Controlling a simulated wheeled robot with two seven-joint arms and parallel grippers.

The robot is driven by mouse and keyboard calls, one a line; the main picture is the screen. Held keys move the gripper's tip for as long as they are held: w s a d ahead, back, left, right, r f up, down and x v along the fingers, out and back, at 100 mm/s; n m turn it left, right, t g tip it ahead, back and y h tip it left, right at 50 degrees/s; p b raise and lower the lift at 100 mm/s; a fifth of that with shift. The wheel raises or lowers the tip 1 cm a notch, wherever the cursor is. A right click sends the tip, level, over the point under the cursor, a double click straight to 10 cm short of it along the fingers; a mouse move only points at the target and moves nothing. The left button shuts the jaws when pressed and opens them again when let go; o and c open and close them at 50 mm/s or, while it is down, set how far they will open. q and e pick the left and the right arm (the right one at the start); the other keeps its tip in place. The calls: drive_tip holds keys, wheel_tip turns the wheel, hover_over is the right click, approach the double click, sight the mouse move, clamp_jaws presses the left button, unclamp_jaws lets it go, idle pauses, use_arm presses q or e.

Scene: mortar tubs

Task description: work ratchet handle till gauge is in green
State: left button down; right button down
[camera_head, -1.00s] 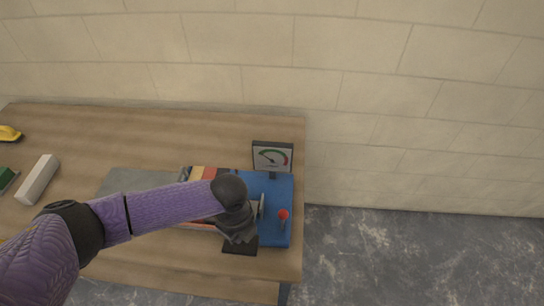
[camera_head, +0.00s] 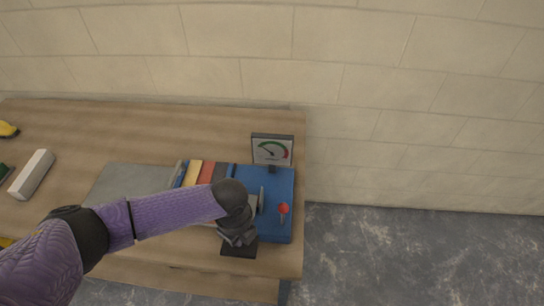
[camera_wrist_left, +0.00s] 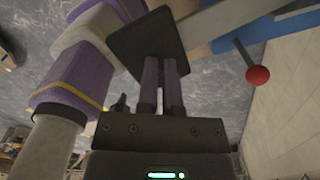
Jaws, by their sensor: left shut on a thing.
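The ratchet unit has a blue base (camera_head: 280,229) at the right end of the wooden table. A gauge (camera_head: 271,150) with a white face stands at its back, with green and red on its arc. Its thin needle points up and left; I cannot tell its exact reading. My left gripper (camera_wrist_left: 160,85) is shut on the dark square end of the ratchet handle (camera_wrist_left: 145,42), in front of the base. That dark end also shows in the head view (camera_head: 238,251). A red knob (camera_head: 283,208) on a thin stem stands at the base's right side. My arm hides part of the unit.
A grey sheet (camera_head: 115,183) lies left of the base, with coloured strips (camera_head: 205,171) beside it. A pale block (camera_head: 32,174) and a yellow item (camera_head: 8,130) are at the table's left. The table's right edge is close to the unit.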

use_arm(q)
drive_tip(key=shift+f+b, duration=1.55)
drive_tip(key=shift+f, duration=0.75)
drive_tip(key=shift+w+a+r+p, duration=0.1)
drive_tip(key=shift+r+p, duration=0.2)
drive_tip(key=shift+p, duration=0.05)
wheel_tip(320, 180, up, 9)
drive_tip(key=p, duration=0.8)
drive_tip(key=shift+w+f, duration=0.1)
drive_tip(key=shift+f, duration=0.3)
